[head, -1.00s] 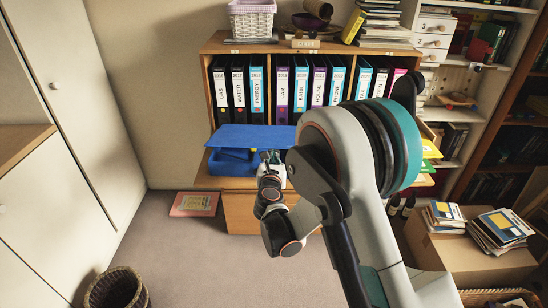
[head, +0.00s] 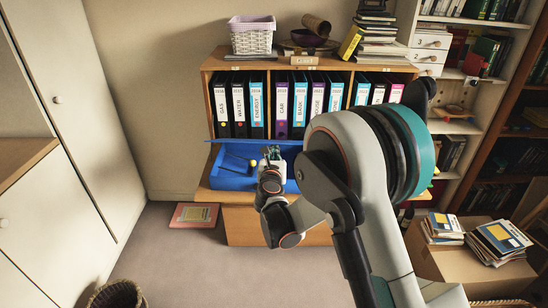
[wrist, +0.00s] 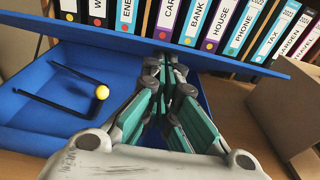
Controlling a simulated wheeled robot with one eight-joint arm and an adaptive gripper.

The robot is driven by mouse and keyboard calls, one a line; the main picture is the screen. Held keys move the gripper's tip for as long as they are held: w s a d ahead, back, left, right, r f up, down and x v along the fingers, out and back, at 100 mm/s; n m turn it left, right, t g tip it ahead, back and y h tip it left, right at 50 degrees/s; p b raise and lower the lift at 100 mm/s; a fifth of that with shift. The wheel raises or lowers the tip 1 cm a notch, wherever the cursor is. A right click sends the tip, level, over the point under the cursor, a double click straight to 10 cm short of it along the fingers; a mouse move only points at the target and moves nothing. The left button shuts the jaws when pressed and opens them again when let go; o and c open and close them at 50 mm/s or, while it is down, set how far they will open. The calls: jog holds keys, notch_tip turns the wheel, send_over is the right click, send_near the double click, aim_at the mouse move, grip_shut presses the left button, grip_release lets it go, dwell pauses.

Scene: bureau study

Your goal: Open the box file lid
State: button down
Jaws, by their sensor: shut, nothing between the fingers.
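The blue box file (head: 232,181) sits on the wooden ledge in front of the binders. Its lid (head: 285,147) is up at the back edge, and the tray lies open to view. In the wrist view the lid (wrist: 120,42) runs as a blue band across the binders' lower parts. A black wire clip (wrist: 62,95) with a yellow ball (wrist: 102,92) shows inside the tray. My gripper (head: 270,153) is shut and empty over the tray's right part. Its fingertips (wrist: 165,68) are close to the lid's inner face; I cannot tell whether they touch.
Upright binders (head: 300,103) fill the shelf behind the box file. A wicker basket (head: 251,38) and books (head: 378,36) stand on top. A cardboard box (head: 470,260) with books is at the right. A red flat item (head: 195,215) lies on the floor at left.

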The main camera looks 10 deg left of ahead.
jog(key=shift+w+a+r+p, duration=0.1)
jog(key=shift+w+r+p, duration=0.2)
jog(key=shift+w+r, duration=0.3)
jog(key=shift+w+a+r+p, duration=0.1)
jog(key=shift+w+r+p, duration=0.25)
jog(key=shift+r, duration=0.35)
jog(key=shift+w+a+r+p, duration=0.15)
jog(key=shift+w+r+p, duration=0.1)
jog(key=shift+w+r, duration=0.55)
jog(key=shift+w+a+r+p, duration=0.1)
jog(key=shift+w+r+p, duration=0.15)
jog(key=shift+w+r, duration=0.5)
jog(key=shift+w+a+r+p, duration=0.15)
jog(key=shift+w+r, duration=0.15)
jog(key=shift+w, duration=0.5)
jog(key=shift+w+a+r+p, duration=0.1)
jog(key=shift+w+r, duration=0.2)
jog(key=shift+w, duration=0.55)
jog(key=shift+w+a+r+p, duration=0.15)
jog(key=shift+w+r, duration=0.15)
jog(key=shift+w, duration=0.5)
jog(key=r+b+x, duration=0.1)
jog(key=x, duration=1.2)
jog(key=shift+f, duration=0.25)
